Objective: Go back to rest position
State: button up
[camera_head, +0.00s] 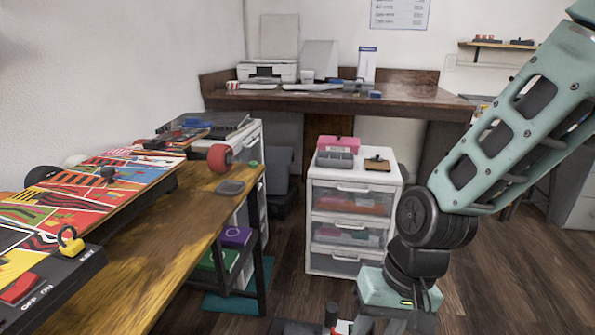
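My gripper (393,318) hangs down at the bottom edge of the head view, to the right of centre. My green arm comes down to it from the upper right. The fingertips are cut off by the frame, so I cannot tell whether the gripper is open or shut, or whether it holds anything. It is in front of the white drawer unit in the picture, to the right of the wooden workbench (150,255).
A black switch box (50,285) with a yellow key is at lower left. A white drawer unit (352,215) stands mid-view. A desk (400,97) with a printer (267,71) is behind.

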jog(key=s+d+r+n+t+h, duration=0.1)
jog(key=s+d+r+n+h, duration=0.1)
jog(key=s+r+n, duration=0.7)
notch_tip(320, 180, up, 19)
jog(key=s+m+p, duration=0.1)
jog(key=m+p, duration=0.1)
jog(key=p, duration=1.8)
jog(key=shift+d, duration=0.1)
